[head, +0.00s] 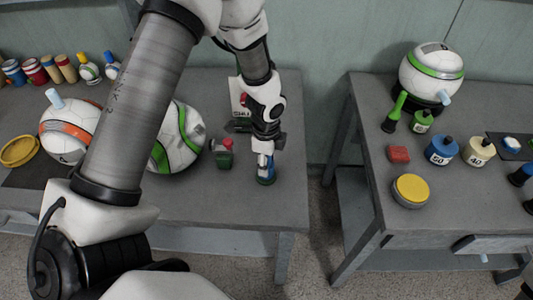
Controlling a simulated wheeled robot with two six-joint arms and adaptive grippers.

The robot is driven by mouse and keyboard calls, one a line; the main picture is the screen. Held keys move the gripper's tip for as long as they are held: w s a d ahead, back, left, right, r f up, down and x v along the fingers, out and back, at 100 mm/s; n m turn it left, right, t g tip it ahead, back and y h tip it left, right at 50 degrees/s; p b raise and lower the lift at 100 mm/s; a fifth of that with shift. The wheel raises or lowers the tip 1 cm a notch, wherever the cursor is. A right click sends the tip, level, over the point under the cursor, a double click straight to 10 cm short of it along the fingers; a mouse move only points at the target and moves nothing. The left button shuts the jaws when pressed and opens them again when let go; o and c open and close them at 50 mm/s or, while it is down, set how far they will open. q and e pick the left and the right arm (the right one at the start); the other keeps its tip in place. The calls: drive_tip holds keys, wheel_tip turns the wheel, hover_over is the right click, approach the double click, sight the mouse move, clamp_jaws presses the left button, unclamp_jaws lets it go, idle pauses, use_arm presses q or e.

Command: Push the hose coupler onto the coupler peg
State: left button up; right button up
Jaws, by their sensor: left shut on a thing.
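My left gripper (265,152) points down over the right part of the left table. It is shut on a small light piece, which I take to be the hose coupler (263,161); the fingers hide much of it. Directly below is a short blue and green upright piece (266,179), which looks like the coupler peg. The held piece meets or overlaps its top in this view; I cannot tell whether it is seated.
A small green and red container (223,155) stands close left of my left gripper. White balls (180,138) sit farther left, partly behind my arm. The right table holds a ball (431,72), weights (441,151) and a yellow-topped tin (411,190). A gap separates the tables.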

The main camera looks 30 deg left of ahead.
use_arm(q)
drive_tip(key=shift+f, duration=0.2)
drive_tip(key=o, duration=1.2)
drive_tip(key=shift+o, duration=0.2)
drive_tip(key=shift+r, duration=0.1)
wheel_tip(320, 180, up, 12)
